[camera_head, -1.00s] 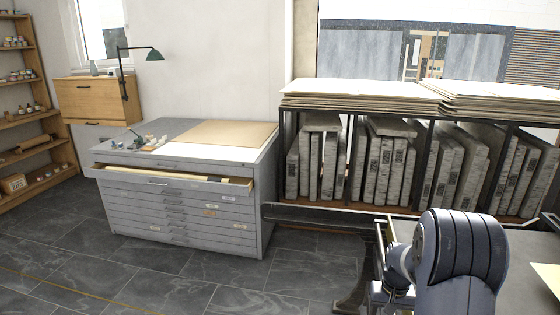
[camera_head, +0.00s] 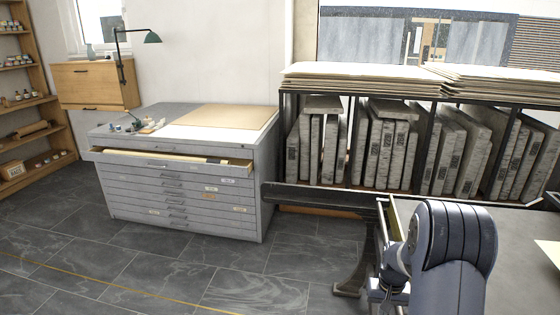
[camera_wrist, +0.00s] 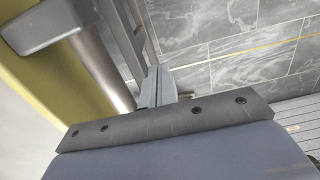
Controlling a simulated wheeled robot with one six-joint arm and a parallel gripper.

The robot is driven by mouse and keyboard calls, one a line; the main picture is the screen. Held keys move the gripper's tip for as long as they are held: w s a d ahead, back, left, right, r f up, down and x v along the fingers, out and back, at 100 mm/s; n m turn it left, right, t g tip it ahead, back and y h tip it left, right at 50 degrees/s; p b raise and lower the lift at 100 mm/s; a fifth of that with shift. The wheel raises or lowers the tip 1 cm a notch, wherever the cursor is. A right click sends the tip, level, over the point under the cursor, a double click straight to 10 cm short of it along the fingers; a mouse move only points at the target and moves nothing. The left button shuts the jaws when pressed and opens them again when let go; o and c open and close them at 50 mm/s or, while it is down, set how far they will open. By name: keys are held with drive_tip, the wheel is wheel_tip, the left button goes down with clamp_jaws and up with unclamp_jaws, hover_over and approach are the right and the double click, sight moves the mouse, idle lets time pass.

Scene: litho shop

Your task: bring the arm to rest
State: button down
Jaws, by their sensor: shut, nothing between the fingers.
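My arm (camera_head: 450,250) shows at the lower right of the head view, with a blue-grey rounded link beside a dark table. My gripper (camera_wrist: 154,75) shows in the wrist view as narrow grey fingers, close together and empty, beyond a dark bolted bar. The fingers point toward the grey tiled floor (camera_wrist: 235,45). In the head view the gripper is hidden or out of frame.
A grey flat-file cabinet (camera_head: 185,213) stands left of centre with its top drawer (camera_head: 165,160) partly open. A rack (camera_head: 430,150) of upright stone slabs stands behind the dark table (camera_head: 525,240). The tiled floor (camera_head: 110,255) at the front left is clear.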

drive_tip(key=shift+s+d, duration=0.1)
drive_tip(key=shift+d, duration=0.3)
drive_tip(key=shift+r+p, duration=0.15)
drive_tip(key=shift+p, duration=0.15)
wheel_tip(320, 180, up, 9)
drive_tip(key=p, duration=0.6)
wheel_tip(320, 180, down, 9)
drive_tip(key=b, duration=0.6)
drive_tip(key=shift+w+a, duration=0.2)
drive_tip(key=shift+a, duration=0.75)
drive_tip(key=shift+w+a, duration=0.15)
drive_tip(key=shift+a, duration=0.8)
